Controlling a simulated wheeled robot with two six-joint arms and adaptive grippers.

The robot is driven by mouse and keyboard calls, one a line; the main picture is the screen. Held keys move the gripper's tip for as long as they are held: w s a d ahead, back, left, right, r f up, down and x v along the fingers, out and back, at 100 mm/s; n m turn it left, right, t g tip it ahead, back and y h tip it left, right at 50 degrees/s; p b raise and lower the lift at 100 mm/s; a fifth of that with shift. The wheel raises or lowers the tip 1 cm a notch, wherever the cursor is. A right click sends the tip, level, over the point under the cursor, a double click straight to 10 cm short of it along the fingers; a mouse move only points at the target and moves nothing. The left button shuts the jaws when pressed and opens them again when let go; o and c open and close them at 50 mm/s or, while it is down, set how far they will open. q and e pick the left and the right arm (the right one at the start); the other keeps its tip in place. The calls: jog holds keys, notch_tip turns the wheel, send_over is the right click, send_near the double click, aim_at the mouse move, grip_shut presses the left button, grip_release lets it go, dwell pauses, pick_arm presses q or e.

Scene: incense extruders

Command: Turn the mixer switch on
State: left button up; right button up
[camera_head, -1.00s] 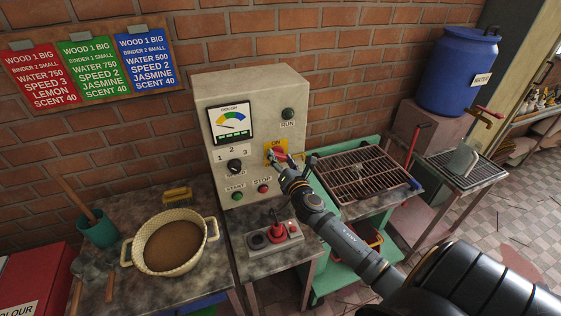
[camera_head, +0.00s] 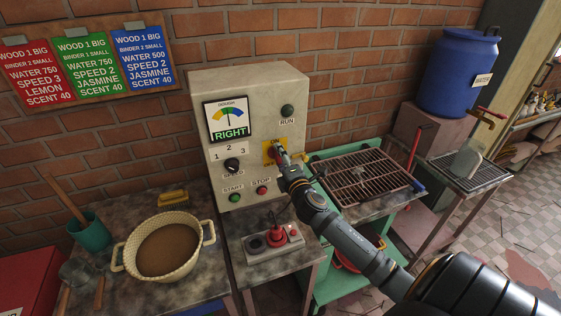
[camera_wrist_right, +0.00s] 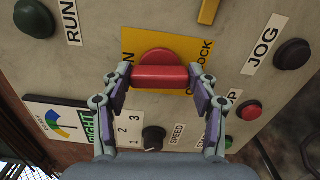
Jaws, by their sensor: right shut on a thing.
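The mixer switch is a red rotary handle (camera_wrist_right: 160,77) on a yellow plate (camera_wrist_right: 132,42) on the front of the pale control box (camera_head: 248,85). In the right wrist view the handle lies crosswise between the fingers, its two ends at the fingertips. My right gripper (camera_head: 283,160) is shut on this handle, and it covers much of the plate in the head view. The plate's lettering is partly hidden by the fingers. The dough gauge (camera_head: 229,119) on the box shows the word RIGHT. My left gripper is not in view.
The box also carries a dark green RUN lamp (camera_head: 288,111), a black speed knob (camera_head: 232,165), a green start button (camera_head: 235,197) and a red stop button (camera_head: 262,190). A wire rack (camera_head: 362,178) is at the right, a basin (camera_head: 165,248) at the left.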

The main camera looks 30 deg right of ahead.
jog(key=shift+f+m, duration=0.1)
jog(key=shift+m, duration=0.5)
jog(key=shift+m+b, duration=0.3)
jog(key=o, duration=1.1)
jog(key=shift+o, duration=0.2)
jog(key=v, duration=1.2)
